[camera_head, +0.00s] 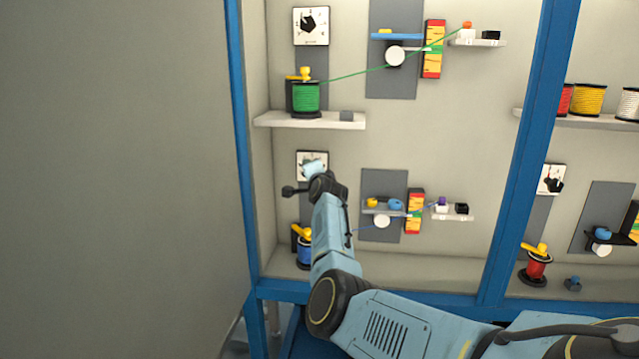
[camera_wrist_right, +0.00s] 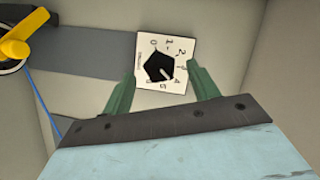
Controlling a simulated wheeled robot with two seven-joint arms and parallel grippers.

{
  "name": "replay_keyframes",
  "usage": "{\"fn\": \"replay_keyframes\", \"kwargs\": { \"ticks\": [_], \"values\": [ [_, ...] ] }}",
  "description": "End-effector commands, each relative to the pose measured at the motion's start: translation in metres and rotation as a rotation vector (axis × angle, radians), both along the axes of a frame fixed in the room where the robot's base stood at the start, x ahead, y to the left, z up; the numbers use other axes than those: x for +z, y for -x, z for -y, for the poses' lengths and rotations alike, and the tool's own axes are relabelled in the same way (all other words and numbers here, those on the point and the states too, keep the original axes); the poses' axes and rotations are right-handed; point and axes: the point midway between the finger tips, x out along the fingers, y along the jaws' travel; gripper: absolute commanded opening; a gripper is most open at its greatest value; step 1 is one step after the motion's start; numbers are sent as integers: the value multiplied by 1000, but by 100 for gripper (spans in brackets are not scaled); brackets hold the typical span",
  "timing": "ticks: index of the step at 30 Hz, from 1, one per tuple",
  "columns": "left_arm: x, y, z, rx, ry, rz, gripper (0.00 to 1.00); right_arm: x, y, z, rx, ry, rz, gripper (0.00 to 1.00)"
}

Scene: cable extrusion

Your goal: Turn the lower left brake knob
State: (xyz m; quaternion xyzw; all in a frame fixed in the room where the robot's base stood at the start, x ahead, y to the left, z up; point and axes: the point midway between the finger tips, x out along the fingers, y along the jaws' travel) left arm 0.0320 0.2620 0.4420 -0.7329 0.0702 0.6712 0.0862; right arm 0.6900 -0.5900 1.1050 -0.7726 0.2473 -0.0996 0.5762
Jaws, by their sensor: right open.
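The lower left brake knob (camera_wrist_right: 159,67) is a black, many-sided knob on a white square dial plate (camera_wrist_right: 178,43) with numbers around it. In the head view the dial plate (camera_head: 301,157) is on the lower left wall, and my right gripper mostly covers the knob. My right arm comes in from the lower right, with its gripper (camera_head: 313,169) in front of the dial. In the right wrist view the green fingers of this gripper (camera_wrist_right: 159,73) are spread on either side of the knob, with gaps to it. Whether they overlap it in depth cannot be told. My left gripper is out of view.
A blue spool (camera_head: 304,252) with a yellow lever stands below the dial, partly behind my arm. A shelf with a green spool (camera_head: 306,98) is above. A blue frame post (camera_head: 241,150) stands to the left. A grey panel (camera_head: 379,178) with small parts is to the right.

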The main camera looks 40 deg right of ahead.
Motion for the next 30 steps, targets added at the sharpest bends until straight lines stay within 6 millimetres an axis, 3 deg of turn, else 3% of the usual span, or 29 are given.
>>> {"fn": "replay_keyframes", "kwargs": {
  "ticks": [11, 21, 30],
  "values": [
    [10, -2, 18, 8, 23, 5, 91, 6, 37, -22, 0, 0, 0, 60],
    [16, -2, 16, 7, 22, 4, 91, 11, 75, -44, 0, 0, -1, 60],
    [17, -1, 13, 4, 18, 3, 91, 14, 94, -55, 1, -1, -1, 60]
  ]
}}
